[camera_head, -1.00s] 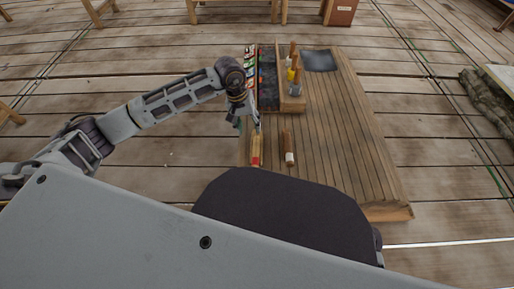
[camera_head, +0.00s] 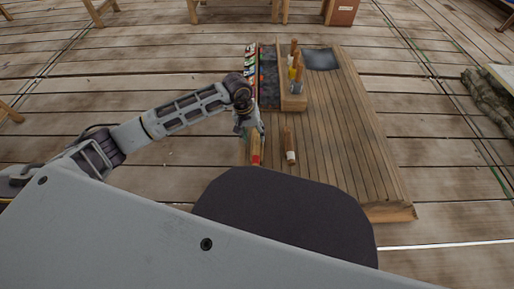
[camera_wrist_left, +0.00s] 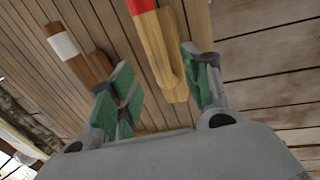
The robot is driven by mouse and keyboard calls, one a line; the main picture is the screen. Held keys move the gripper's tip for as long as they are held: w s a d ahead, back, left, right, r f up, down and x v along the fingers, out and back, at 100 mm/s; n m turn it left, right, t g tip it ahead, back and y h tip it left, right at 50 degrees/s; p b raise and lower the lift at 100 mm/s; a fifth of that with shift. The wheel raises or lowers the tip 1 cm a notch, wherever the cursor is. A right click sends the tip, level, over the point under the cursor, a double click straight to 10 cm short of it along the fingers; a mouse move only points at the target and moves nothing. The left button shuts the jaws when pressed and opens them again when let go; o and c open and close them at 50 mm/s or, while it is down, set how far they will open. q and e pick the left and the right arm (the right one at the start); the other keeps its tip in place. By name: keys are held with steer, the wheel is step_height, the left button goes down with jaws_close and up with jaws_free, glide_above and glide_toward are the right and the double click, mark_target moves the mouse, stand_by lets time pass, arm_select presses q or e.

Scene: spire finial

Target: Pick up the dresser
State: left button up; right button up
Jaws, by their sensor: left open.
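A light wooden tool with a red end, which I take to be the dresser (camera_head: 255,147), lies on the slatted wooden bench top near its left edge. In the left wrist view the dresser (camera_wrist_left: 154,48) runs between the green-padded fingers, with its red part at the top of the picture. My left gripper (camera_head: 249,131) is over the dresser's far part and partly hides it. The gripper (camera_wrist_left: 158,75) is open, its fingers on either side of the wood, and I cannot tell whether they touch it. My right gripper is not in view.
A darker brown tool with a white band (camera_head: 289,148) lies just right of the dresser. Behind stand a wooden holder (camera_head: 291,103) with upright tools, a dark tray (camera_head: 269,85) and a dark grey sheet (camera_head: 321,60). The bench's right side (camera_head: 360,150) is clear.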

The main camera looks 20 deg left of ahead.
mark_target(256, 141)
arm_select(q)
steer(key=shift+d+f, duration=0.15)
steer(key=shift+f, duration=0.5)
steer(key=shift+f, duration=0.15)
steer(key=shift+w+d+f+b, duration=0.15)
steer(key=shift+f+b, duration=0.35)
steer(key=shift+f, duration=0.3)
steer(key=shift+w+d+f+b, duration=0.1)
steer(key=shift+d+f+b, duration=0.1)
steer(key=shift+f+b, duration=0.45)
steer(key=shift+w+d+f+b, duration=0.15)
steer(key=shift+f+b, duration=0.15)
steer(key=shift+f, duration=0.65)
jaws_close()
